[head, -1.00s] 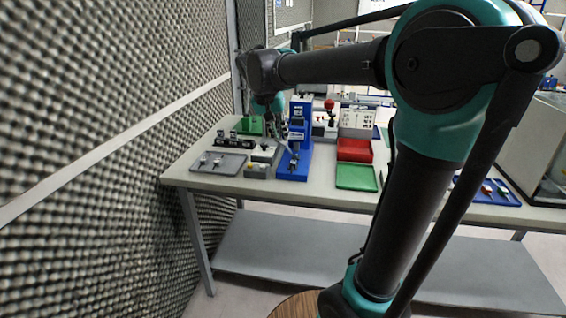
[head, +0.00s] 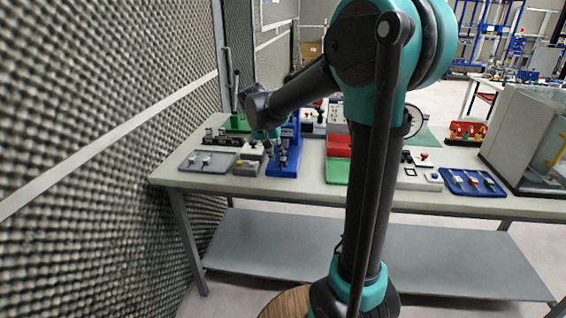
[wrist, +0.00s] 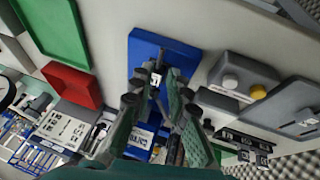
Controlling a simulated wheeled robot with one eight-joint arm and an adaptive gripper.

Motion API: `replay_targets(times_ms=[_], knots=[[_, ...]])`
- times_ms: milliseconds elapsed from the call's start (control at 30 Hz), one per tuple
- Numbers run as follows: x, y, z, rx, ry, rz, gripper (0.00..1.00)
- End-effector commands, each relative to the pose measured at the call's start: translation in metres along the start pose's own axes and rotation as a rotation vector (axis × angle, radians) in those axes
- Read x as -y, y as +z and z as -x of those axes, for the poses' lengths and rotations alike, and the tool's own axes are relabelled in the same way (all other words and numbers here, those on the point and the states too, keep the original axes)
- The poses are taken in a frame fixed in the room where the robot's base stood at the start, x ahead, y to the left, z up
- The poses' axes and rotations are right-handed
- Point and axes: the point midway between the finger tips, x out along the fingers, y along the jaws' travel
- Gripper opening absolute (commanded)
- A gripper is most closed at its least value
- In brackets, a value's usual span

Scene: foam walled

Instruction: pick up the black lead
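My gripper (head: 270,148) hangs over the blue stand at the left part of the table. In the wrist view, its two green-padded fingers (wrist: 161,84) are apart, with the blue stand showing between them. I see nothing clearly held. The blue stand (wrist: 142,50) is below the fingers, with dark and metal parts on it; it also shows in the head view (head: 283,171). I cannot make out a black lead for certain in either view. A narrow dark piece (wrist: 172,148) shows between the fingers, but I cannot tell what it is.
A grey tray (head: 207,162) and a grey box with knobs (wrist: 240,78) stand beside the blue stand. On its other side are a red tray (wrist: 72,84) and a green tray (wrist: 52,30). A foam wall (head: 100,130) borders the table's left end.

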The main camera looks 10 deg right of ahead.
Motion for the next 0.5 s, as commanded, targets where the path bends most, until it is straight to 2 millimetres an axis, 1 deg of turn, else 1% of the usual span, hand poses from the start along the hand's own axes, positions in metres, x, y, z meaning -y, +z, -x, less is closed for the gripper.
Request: replay_targets(times_ms=[167,300,400,500], knots=[[0.000,0.012,-0.024,0.000,0.000,-0.001,0.16],[0.000,0.012,-0.040,0.000,0.000,-0.002,0.16],[0.000,0.012,-0.045,0.000,0.000,-0.001,0.16],[0.000,0.012,-0.046,0.000,0.000,0.000,0.16]])
